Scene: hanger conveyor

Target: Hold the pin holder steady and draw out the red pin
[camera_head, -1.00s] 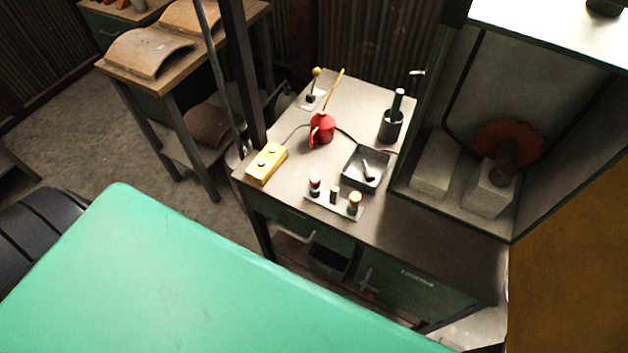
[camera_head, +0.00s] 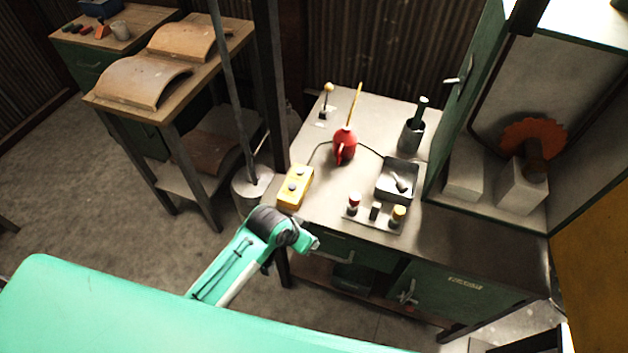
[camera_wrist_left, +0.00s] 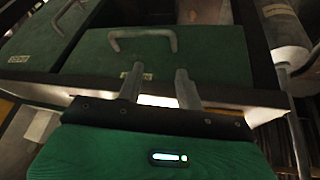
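The pin holder (camera_head: 373,219) is a small light plate near the front edge of the metal bench. The red pin (camera_head: 354,202) stands upright at its left end. My left arm reaches in low, left of the bench front. In the left wrist view my left gripper (camera_wrist_left: 158,78) has its fingers apart with nothing between them, facing the green drawer fronts. The pin holder is not in the left wrist view. My right gripper is not in view.
The bench (camera_head: 450,233) also holds a yellow button box (camera_head: 295,187), a red oil can (camera_head: 345,146), a grey tray (camera_head: 385,192) and a dark cup (camera_head: 411,138). A green-framed machine (camera_head: 435,140) borders the right. Drawer handles (camera_wrist_left: 143,38) stick out in front of my left gripper.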

